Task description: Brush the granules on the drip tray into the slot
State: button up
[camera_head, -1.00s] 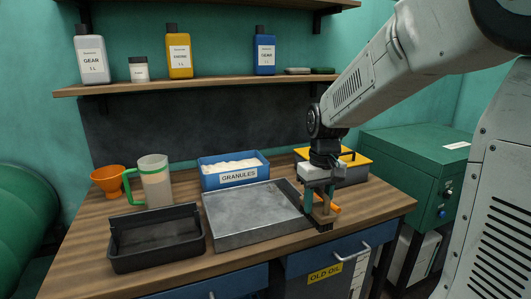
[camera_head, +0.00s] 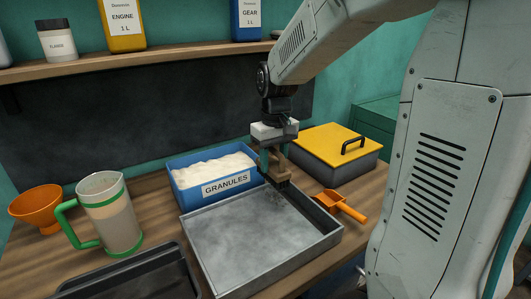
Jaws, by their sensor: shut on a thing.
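My gripper (camera_head: 272,160) points down and is shut on a brush with a brown wooden body and dark bristles (camera_head: 277,181). The brush is at the far right part of the drip tray, near its back edge. I cannot tell whether the bristles touch the tray. The drip tray (camera_head: 245,238) is a shallow grey metal tray on the workbench. Pale smudges show on its floor, but single granules are too small to make out. A dark strip, probably the slot (camera_head: 318,218), runs along the tray's right side; the brush hides part of its far end.
A blue bin labelled GRANULES (camera_head: 225,186) stands behind the tray. An orange scoop (camera_head: 343,206) lies right of it, before a yellow-lidded box (camera_head: 326,143). A jug (camera_head: 108,215), orange funnel (camera_head: 36,206) and black pan (camera_head: 125,278) are left. A shelf (camera_head: 120,50) hangs above.

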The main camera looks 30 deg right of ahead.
jog(key=shift+f, duration=3.7)
jog(key=shift+d+f, duration=0.1)
jog(key=shift+f, duration=0.05)
jog(key=shift+c, duration=0.6)
jog(key=shift+d+f, duration=0.15)
jog(key=shift+d, duration=1.3)
notch_tip(320, 180, up, 8)
